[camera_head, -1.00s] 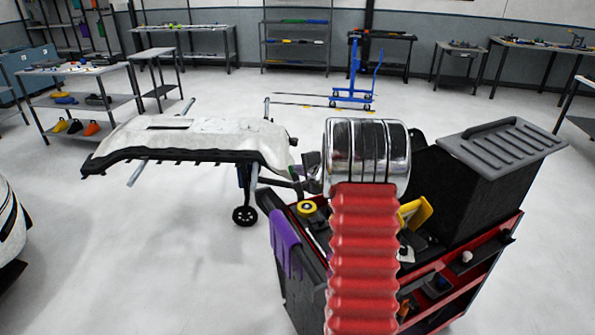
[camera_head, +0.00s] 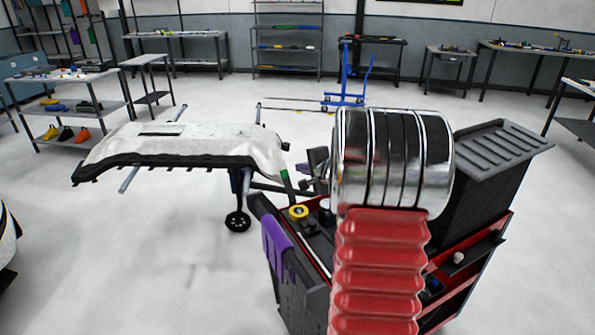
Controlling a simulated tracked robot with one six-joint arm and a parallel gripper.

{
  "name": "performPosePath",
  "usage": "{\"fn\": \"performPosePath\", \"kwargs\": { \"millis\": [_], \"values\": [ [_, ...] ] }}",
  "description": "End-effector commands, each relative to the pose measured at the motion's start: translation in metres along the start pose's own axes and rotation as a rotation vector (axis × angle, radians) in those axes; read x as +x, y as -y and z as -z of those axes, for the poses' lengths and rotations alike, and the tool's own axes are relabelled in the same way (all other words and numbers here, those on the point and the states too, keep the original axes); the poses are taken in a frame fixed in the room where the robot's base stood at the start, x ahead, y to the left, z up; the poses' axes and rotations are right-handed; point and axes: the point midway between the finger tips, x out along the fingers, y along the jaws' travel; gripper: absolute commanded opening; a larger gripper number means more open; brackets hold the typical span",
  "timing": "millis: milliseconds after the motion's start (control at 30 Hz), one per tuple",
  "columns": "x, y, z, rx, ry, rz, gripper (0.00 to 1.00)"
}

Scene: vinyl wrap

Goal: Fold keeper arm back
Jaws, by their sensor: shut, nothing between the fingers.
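A white bumper-like panel (camera_head: 190,147) with a dark lower edge lies on a wheeled stand (camera_head: 237,190). Grey tube arms (camera_head: 258,113) of the stand stick out past the panel. I cannot tell which part is the keeper arm. A green piece (camera_head: 287,181) shows at the panel's right end, beside dark bars of the stand. My gripper (camera_head: 308,181) shows only partly, as small dark parts left of my large chrome joint, which hides the rest. It is shut and empty. I cannot tell whether it touches the stand.
A red and black tool cart (camera_head: 470,262) stands close at the right, with a purple squeegee-like piece (camera_head: 277,244) and yellow roll (camera_head: 298,212). A grey ribbed lid (camera_head: 492,150) tops its black box. A blue trolley (camera_head: 345,85) stands behind. Floor left of the cart is clear.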

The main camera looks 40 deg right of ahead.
Motion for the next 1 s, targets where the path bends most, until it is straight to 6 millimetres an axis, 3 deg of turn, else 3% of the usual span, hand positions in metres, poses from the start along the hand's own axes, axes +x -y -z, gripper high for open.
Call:
{"fn": "performPosePath", "kwargs": {
  "millis": [267,1000],
  "values": [
    [-0.021,0.006,-0.001,-0.002,0.001,0.0,0.0],
    [-0.022,0.007,-0.003,0.025,0.007,0.002,0.0]
  ]
}}
